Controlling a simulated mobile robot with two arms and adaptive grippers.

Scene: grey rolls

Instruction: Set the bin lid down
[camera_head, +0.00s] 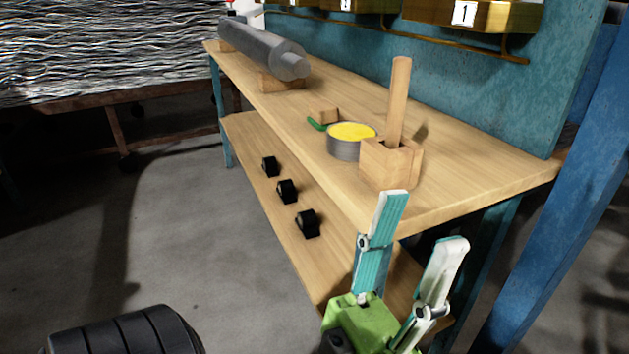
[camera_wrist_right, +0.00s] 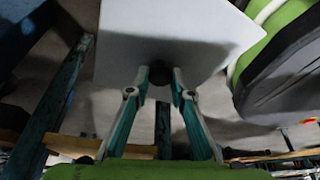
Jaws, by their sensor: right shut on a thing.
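The bin lid (camera_wrist_right: 190,25) is a flat, pale grey panel with a dark knob (camera_wrist_right: 160,73) in the right wrist view. My right gripper (camera_wrist_right: 160,83) is shut on the knob, and the lid is at its fingertips. The lid's upper part runs out of the picture. Neither the lid nor my right gripper shows in the head view. My left gripper (camera_head: 422,222) is open and empty at the near end of the workbench, its two fingers well apart. I cannot make out a bin in either view.
The wooden workbench (camera_head: 460,185) carries a grey roll (camera_head: 262,50), a tin with yellow contents (camera_head: 345,145) and a wooden block with an upright stick (camera_head: 390,165). Several black pieces (camera_head: 287,191) sit on the lower shelf. A blue post (camera_head: 570,180) stands right. Floor (camera_head: 200,220) is clear at left.

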